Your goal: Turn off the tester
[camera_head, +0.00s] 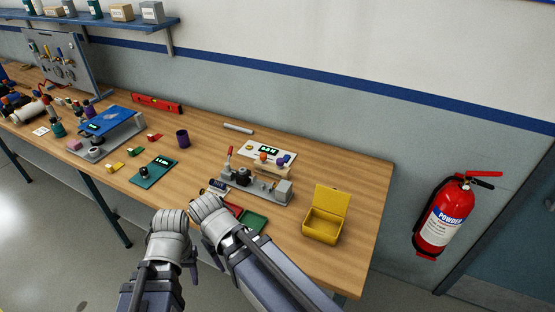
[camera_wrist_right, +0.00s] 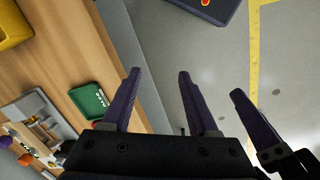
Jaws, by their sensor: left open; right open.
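I cannot tell for sure which device is the tester. A grey bench device (camera_head: 262,185) with a red-topped lever stands near the front edge. Behind it is a white panel (camera_head: 287,152) with a lit green display and coloured knobs. A green unit (camera_head: 152,172) with a lit display lies further left, and a blue-topped device (camera_head: 108,119) with a display beyond it. My left gripper (camera_head: 170,228) is at the front of the bench, its fingers mostly hidden. My right gripper (camera_wrist_right: 158,73) is open and empty, apparently just off the table edge. Neither touches any of these devices.
An open yellow box (camera_head: 323,224) stands at the right end of the wooden bench. A green tray (camera_wrist_right: 90,100) lies near the front edge, close to my right gripper. A purple cup (camera_head: 182,138) and small blocks stand left. A fire extinguisher (camera_head: 440,217) hangs right.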

